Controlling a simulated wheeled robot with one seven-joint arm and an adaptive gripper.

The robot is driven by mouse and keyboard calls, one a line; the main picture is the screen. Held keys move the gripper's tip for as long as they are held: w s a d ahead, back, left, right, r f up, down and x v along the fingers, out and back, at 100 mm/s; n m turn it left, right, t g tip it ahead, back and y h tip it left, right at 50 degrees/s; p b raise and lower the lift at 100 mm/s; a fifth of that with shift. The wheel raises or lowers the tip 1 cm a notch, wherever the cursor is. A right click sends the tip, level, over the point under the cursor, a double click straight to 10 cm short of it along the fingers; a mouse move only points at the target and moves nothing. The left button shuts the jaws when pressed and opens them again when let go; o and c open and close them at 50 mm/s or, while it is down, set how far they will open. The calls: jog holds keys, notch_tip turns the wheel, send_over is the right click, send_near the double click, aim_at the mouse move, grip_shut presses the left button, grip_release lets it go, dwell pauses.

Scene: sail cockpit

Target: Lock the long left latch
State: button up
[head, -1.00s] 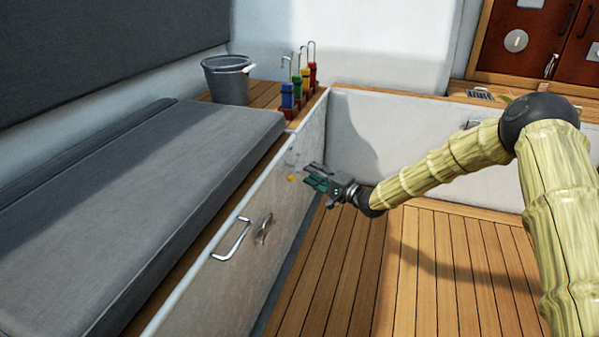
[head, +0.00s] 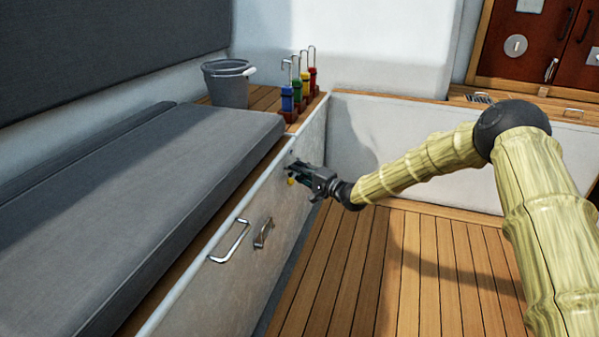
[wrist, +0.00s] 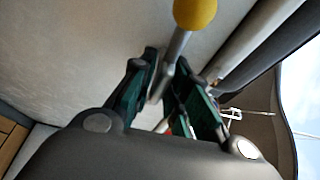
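The latch shows in the wrist view as a grey metal stem with a yellow ball knob (wrist: 195,12). In the head view its yellow knob (head: 291,182) is a small spot on the pale left bench front, and its metal part is mostly hidden by my gripper. My gripper (head: 293,172) is at the latch, near the bench front's far end. In the wrist view, the stem runs between the green-padded fingers of my gripper (wrist: 167,72), with the knob beyond their tips. The gap is narrow there; whether both fingers touch the stem is unclear.
A U-shaped handle (head: 229,242) and a smaller metal fitting (head: 263,233) are on the bench front, nearer the camera. A grey cushion (head: 150,190), a bucket (head: 227,85) and coloured winch-handle-like items (head: 298,92) are above. The wooden floor (head: 400,275) is clear.

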grip_shut()
jog(key=shift+n, duration=0.3)
jog(key=n, duration=0.2)
jog(key=n+y+p, duration=0.1)
jog(key=n, duration=0.1)
jog(key=shift+t+y, duration=0.3)
jog(key=shift+t, duration=0.1)
jog(key=n+y, duration=0.1)
jog(key=n, duration=0.2)
jog(key=n+g+y, duration=0.1)
jog(key=n+y, duration=0.1)
jog(key=n, duration=0.2)
jog(key=shift+f+n, duration=0.15)
jog(key=shift+n, duration=0.15)
jog(key=n+g+y, duration=0.1)
jog(key=n, duration=0.1)
jog(key=n+g, duration=0.1)
jog(key=n, duration=0.2)
jog(key=shift+y+b, duration=0.35)
jog(key=shift+y, duration=0.05)
jog(key=shift+n+g+y+b, duration=0.4)
jog(key=shift+n+g, duration=0.7)
jog(key=shift+n, duration=1.6)
jog(key=o, duration=0.6)
grip_release()
jog(key=shift+c, duration=0.2)
